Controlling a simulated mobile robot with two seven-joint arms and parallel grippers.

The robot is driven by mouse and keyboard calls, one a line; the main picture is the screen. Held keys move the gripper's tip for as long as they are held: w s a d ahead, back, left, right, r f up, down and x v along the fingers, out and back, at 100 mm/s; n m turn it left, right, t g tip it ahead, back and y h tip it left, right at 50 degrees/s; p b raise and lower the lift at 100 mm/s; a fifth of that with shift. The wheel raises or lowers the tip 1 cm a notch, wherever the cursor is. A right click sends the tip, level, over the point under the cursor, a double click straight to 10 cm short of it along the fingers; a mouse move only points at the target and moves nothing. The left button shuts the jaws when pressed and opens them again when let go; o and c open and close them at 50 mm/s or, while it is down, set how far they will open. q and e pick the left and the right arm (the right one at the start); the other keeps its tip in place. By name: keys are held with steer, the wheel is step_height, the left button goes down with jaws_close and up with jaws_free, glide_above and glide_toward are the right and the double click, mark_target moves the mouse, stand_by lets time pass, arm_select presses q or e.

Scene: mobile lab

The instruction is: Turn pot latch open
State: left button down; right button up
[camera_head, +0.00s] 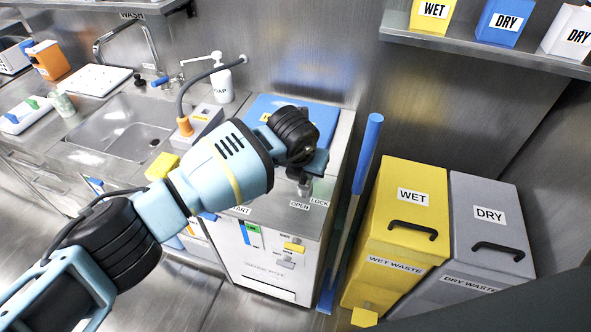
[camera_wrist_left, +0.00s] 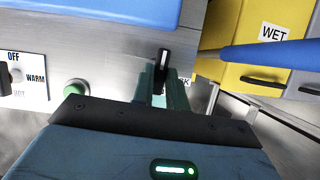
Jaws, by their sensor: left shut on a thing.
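The pot latch (camera_wrist_left: 163,58) is a small black knob with a white line, standing roughly upright in the left wrist view. My left gripper (camera_wrist_left: 153,84) is shut on it, with its greenish fingers around the knob. In the head view my left gripper (camera_head: 304,187) is over the front right of the steel unit, beside the OPEN label (camera_head: 300,206) and the LOCK label (camera_head: 320,202). There the latch is mostly hidden by the gripper. The blue lid (camera_head: 318,112) of the unit lies flat behind my wrist. My right gripper is not in view.
A blue pole (camera_head: 365,155) stands just right of the unit. Yellow WET (camera_head: 405,215) and grey DRY (camera_head: 489,215) waste bins stand beyond it. A sink (camera_head: 120,130) is at left. A green button (camera_wrist_left: 76,88) and an OFF/WARM dial panel (camera_wrist_left: 22,78) lie left of the latch.

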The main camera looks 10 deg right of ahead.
arm_select(q)
steer(key=shift+n, duration=0.4)
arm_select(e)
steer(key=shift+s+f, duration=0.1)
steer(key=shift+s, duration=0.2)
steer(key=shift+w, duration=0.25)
arm_select(q)
steer(key=c, duration=1.4)
jaws_free()
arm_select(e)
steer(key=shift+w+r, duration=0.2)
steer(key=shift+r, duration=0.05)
